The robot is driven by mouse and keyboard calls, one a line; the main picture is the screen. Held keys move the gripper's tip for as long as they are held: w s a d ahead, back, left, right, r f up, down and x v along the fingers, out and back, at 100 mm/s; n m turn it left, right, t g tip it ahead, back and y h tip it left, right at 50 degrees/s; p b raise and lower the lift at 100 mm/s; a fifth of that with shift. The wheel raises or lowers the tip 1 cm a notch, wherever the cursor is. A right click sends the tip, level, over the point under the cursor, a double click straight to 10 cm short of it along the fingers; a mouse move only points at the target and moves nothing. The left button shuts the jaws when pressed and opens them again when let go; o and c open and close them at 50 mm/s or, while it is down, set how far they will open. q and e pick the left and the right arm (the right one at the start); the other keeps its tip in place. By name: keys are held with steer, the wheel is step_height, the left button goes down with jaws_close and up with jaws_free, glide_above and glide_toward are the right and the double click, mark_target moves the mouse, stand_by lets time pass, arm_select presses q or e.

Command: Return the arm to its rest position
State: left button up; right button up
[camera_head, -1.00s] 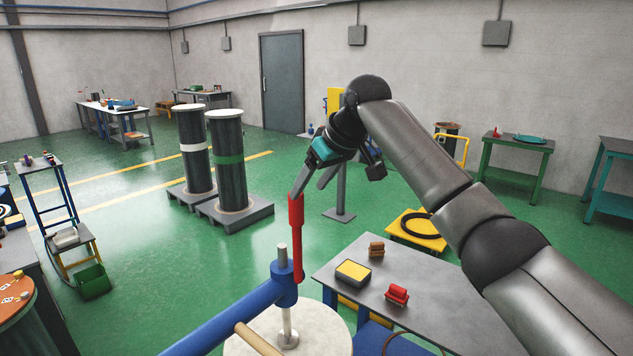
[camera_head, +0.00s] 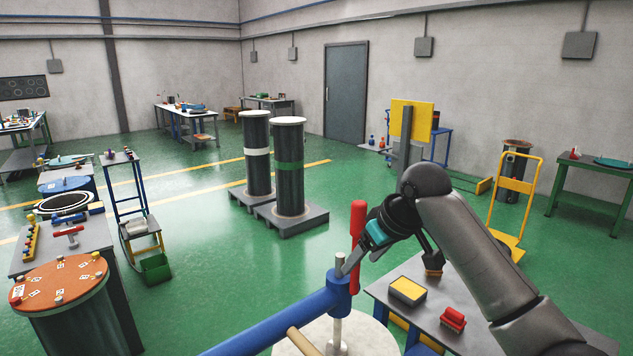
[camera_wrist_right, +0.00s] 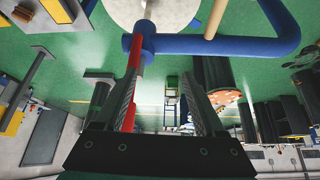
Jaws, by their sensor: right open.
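My right gripper (camera_head: 347,265) is open in the head view, its fingers in front of a red handle and close to the blue davit arm (camera_head: 290,322). The red handle (camera_head: 357,218) stands upright beside the grey pin at the blue arm's end. In the right wrist view, both fingers of my right gripper (camera_wrist_right: 165,100) are spread apart. The red handle (camera_wrist_right: 134,58) runs along the left finger there, partly hidden by it. I cannot tell whether they touch. My left gripper is not in view.
A white-topped cylinder (camera_head: 375,340) lies under the blue arm. A grey table (camera_head: 385,291) with a yellow-topped box (camera_head: 408,290) and a red block (camera_head: 452,318) is below my right arm. Two dark flanged cylinders stand on pallets (camera_head: 291,226) farther back. Green floor is clear at the centre-left.

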steer(key=s+a+f+m, duration=0.1)
steer(key=s+a+f, duration=0.1)
steer(key=s+f, duration=1.4)
steer(key=s+d+f+m+g+h, duration=0.1)
steer(key=s+d+f+m, duration=0.2)
steer(key=s, duration=0.7)
steer(key=s+d+f+g+h, duration=0.1)
steer(key=s+d+f+h, duration=0.2)
steer(key=s, duration=0.7)
step_height(320, 180, down, 31)
steer(key=s+d+y+b, duration=0.1)
steer(key=s+d+b, duration=0.1)
steer(key=b, duration=0.8)
steer(key=s+d+f+g+b, duration=0.1)
steer(key=s+f+b, duration=0.3)
steer(key=s+f, duration=0.3)
steer(key=s+d+f+g+b, duration=0.1)
steer(key=s+f+b, duration=0.4)
steer(key=f, duration=1.1)
steer(key=s, duration=0.3)
steer(key=shift+s+d+f, duration=0.2)
steer(key=shift+s+f, duration=0.05)
steer(key=shift+s, duration=0.05)
